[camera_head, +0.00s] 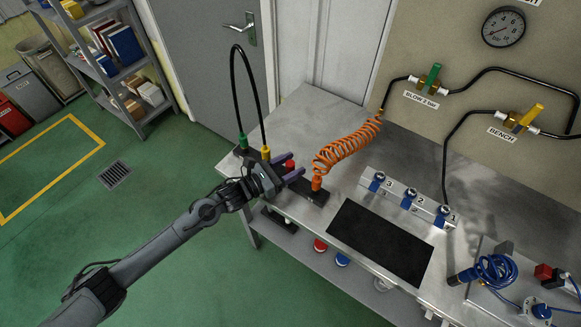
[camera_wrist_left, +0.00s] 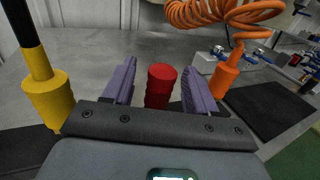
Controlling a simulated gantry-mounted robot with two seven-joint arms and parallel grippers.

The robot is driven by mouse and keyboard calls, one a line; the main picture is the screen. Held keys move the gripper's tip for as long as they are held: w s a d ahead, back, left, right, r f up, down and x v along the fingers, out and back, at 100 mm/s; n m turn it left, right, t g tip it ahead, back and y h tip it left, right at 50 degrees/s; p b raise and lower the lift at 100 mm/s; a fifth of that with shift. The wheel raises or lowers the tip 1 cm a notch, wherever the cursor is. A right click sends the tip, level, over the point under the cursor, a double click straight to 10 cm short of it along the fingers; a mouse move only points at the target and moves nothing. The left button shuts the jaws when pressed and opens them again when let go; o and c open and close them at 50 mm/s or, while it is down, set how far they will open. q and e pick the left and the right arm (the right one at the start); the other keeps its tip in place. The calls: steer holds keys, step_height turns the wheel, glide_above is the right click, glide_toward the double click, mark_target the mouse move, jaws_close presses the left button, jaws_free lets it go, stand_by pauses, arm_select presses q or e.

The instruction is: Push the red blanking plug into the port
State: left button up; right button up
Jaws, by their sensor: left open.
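The red blanking plug (camera_wrist_left: 160,86) stands upright between the two purple fingers of my left gripper (camera_wrist_left: 157,82) in the left wrist view. The fingers are open, with a gap visible on each side of the plug. In the head view, my left gripper (camera_head: 290,167) reaches over the dark holder (camera_head: 314,197) at the bench's left end, and the red plug (camera_head: 290,164) shows between its fingertips. A pale manifold block (camera_head: 394,190) with three ports, numbered 3, 2 and 1, sits to the right. Each port has a blue and metal fitting. My right gripper is not in view.
A yellow connector (camera_wrist_left: 48,98) and an orange one (camera_wrist_left: 227,72) with a coiled hose (camera_head: 345,150) flank my left gripper. A black hose (camera_head: 235,75) arches above it. A black mat (camera_head: 380,241) lies in front of the manifold. A blue coiled hose (camera_head: 495,271) lies at right.

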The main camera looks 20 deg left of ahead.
arm_select(q)
steer(key=shift+c, duration=0.3)
steer(key=c, duration=0.9)
steer(key=shift+c, duration=0.5)
steer(key=shift+r, duration=0.1)
